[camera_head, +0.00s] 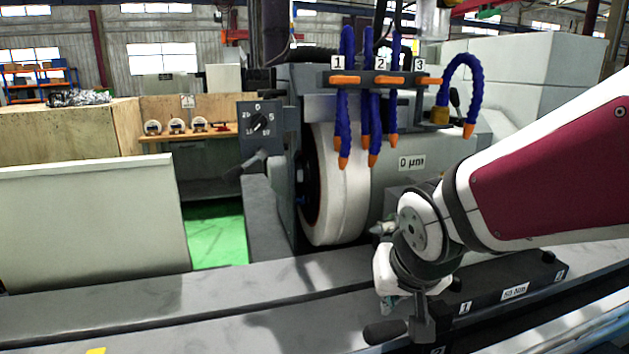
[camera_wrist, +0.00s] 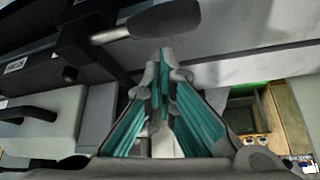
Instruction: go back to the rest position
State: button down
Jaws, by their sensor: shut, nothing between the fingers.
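My gripper (camera_wrist: 164,58) shows in the wrist view with its two teal-padded fingers meeting at the tips, shut with nothing between them. In the head view my arm reaches in from the right and bends down in front of the grinder. There the gripper is mostly hidden behind my wrist. The big pale grinding wheel (camera_head: 342,190) stands behind and left of my wrist. A dark lever handle (camera_wrist: 165,20) lies just beyond the fingertips in the wrist view; whether they touch it I cannot tell. A dark handle (camera_head: 385,331) also shows below my wrist in the head view.
Blue coolant hoses with orange nozzles (camera_head: 372,158) hang over the wheel, on levers labelled 1, 2 and 3. A dial box (camera_head: 260,124) is left of the wheel. A pale panel (camera_head: 90,225) stands at the left. The grey machine table (camera_head: 200,300) crosses the front.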

jog(key=s+d+r+g, duration=0.1)
jog(key=s+d+r, duration=0.1)
jog(key=s, duration=0.7)
jog(key=s+d+r+g, duration=0.1)
jog(key=s+d+r, duration=0.2)
jog(key=s, duration=0.6)
jog(key=shift+d, duration=1.25)
